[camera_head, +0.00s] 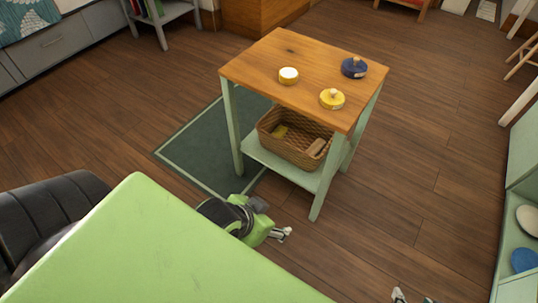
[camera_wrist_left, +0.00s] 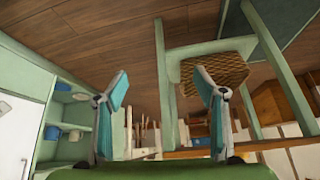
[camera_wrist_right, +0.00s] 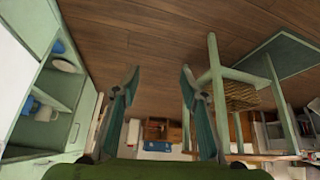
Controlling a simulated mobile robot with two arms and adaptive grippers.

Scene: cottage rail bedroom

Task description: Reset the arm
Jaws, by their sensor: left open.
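My left gripper (camera_head: 283,235) hangs low near the front of the small wooden-topped table (camera_head: 272,55), clear of its green legs. In the left wrist view its two fingers (camera_wrist_left: 161,95) stand wide apart with nothing between them. Only the tips of my right gripper (camera_head: 412,297) show at the bottom edge of the head view. In the right wrist view its fingers (camera_wrist_right: 157,90) are apart and empty. Most of both arms is hidden in the head view.
The table bears a yellow-and-white round item (camera_head: 289,75), a yellow knobbed one (camera_head: 332,99) and a blue knobbed one (camera_head: 354,68). A wicker basket (camera_head: 290,149) sits on its lower shelf. A green shelf unit (camera_head: 508,237) stands at right. Floor between is clear.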

